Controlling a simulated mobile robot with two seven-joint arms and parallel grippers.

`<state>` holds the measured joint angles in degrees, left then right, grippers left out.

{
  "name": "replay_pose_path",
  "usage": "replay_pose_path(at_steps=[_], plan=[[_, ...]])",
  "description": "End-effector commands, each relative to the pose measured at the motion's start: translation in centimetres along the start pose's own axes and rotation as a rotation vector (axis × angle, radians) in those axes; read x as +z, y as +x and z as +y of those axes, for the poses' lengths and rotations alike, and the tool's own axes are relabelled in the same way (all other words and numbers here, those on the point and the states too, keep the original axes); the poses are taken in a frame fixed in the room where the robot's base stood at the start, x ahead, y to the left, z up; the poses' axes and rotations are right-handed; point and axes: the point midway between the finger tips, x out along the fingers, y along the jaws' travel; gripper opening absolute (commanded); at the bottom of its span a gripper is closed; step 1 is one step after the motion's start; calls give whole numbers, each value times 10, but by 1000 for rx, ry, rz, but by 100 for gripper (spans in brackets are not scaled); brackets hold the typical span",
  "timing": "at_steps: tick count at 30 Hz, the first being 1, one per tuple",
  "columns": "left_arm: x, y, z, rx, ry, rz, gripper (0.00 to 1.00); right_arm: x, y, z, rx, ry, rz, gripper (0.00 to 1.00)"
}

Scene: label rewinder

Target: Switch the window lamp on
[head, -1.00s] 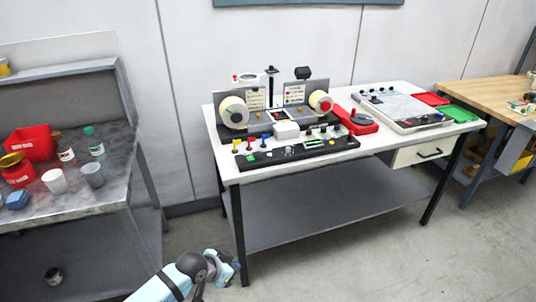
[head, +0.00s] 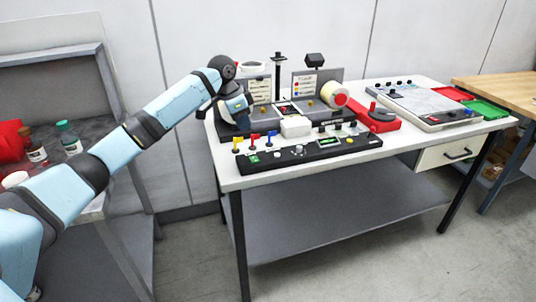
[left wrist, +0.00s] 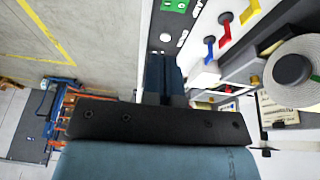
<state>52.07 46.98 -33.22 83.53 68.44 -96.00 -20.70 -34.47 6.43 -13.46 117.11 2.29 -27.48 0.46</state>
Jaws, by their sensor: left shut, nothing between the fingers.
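The label rewinder (head: 228,133) stands on the white table, with a black control strip (head: 345,150) along its front. A green rocker (head: 253,159) sits on the strip. I cannot tell which part is the window lamp or its switch. My left gripper (head: 242,121) is shut and empty, over the rewinder's left end, hiding the left reel in the head view. Its fingers (left wrist: 165,75) show together in the left wrist view. My right gripper is out of view.
A right reel (head: 335,94), a white box (head: 295,127) and dark heads on posts (head: 315,60) stand close by. A red device (head: 377,120) and a grey panel (head: 420,108) lie to the right. A grey bench (head: 92,150) stands left.

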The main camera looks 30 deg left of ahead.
Motion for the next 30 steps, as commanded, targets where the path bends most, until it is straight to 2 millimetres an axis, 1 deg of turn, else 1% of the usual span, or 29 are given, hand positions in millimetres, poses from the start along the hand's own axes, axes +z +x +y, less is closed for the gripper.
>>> replay_pose_path(at_steps=[1, 3, 6, 11, 17, 20, 23, 30], plan=[[2, -8, -4, 1, -2, -4, 0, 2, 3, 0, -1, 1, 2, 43], [3, -15, -7, 7, -1, -9, 0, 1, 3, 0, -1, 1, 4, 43], [4, -21, -8, 10, 0, -12, 0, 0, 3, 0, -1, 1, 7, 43], [4, -21, -8, 11, 0, -12, 0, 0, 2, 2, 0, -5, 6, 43], [4, -18, -8, 11, 0, -12, 0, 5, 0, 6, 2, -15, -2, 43], [4, -9, -8, 12, 0, -13, 0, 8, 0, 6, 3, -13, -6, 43], [5, 7, -7, 14, 0, -14, 0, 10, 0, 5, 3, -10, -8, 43], [5, 59, -6, 13, 0, -15, 0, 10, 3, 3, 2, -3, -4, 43]])
